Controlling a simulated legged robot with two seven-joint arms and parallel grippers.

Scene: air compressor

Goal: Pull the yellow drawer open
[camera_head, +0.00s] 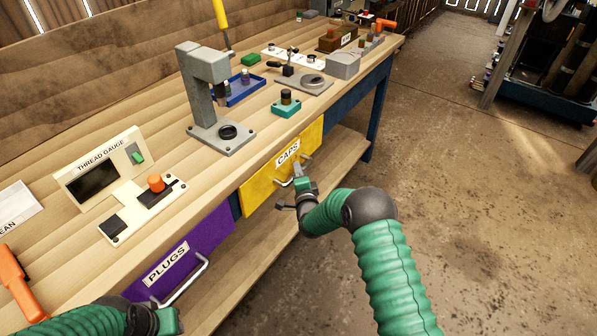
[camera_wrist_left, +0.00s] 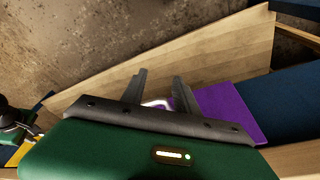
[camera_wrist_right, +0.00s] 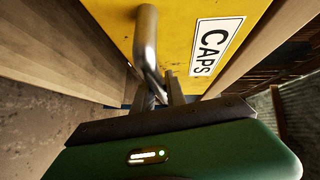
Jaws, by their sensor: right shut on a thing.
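The yellow drawer (camera_head: 262,186), labelled CAPS, is set under the bench top, and its front also fills the upper part of the right wrist view (camera_wrist_right: 165,28). Its metal handle (camera_wrist_right: 147,45) sticks out from the front. My right gripper (camera_head: 298,172) is at this handle; its fingers (camera_wrist_right: 160,92) are shut on the bar. The drawer front looks about level with the bench edge. My left gripper (camera_wrist_left: 162,84) is open and empty, with its fingers apart near the purple drawer's handle. In the head view only part of its body shows at the bottom left.
The purple drawer (camera_head: 190,255), labelled PLUGS, is left of the yellow one, with a pale handle (camera_head: 186,280). A thread gauge (camera_head: 95,178), a grey press (camera_head: 205,100) and a small teal block (camera_head: 286,108) stand on the bench.

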